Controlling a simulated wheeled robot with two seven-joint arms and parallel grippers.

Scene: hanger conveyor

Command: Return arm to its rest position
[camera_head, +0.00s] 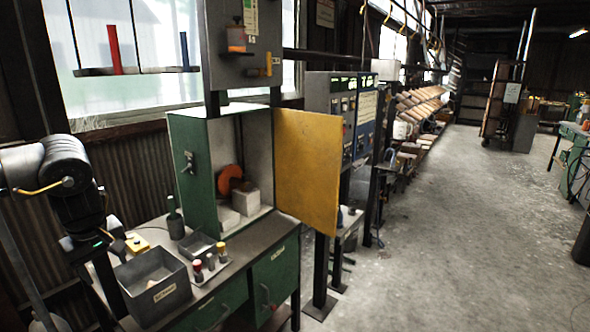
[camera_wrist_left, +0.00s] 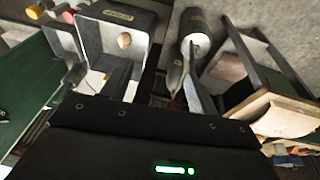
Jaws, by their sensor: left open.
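My left arm comes in at the left edge of the head view and bends down. Its dark left gripper (camera_head: 102,282) hangs beside the grey labelled bin (camera_head: 155,283) at the left end of the workbench. The fingers are open and partly hidden by the bin and bench clutter. In the left wrist view the gripper's black body fills the bottom. A grey labelled bin (camera_wrist_left: 118,18) shows there at the upper left, with a small round tan thing in it. My right gripper is in neither view.
The bench (camera_head: 240,262) holds a small tray (camera_head: 197,245), several small bottles (camera_head: 210,262) and a green cabinet (camera_head: 198,165) with its yellow door (camera_head: 308,168) open. A rack hangs above with a red rod (camera_head: 114,49) and a blue rod (camera_head: 184,50). The floor at right is clear.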

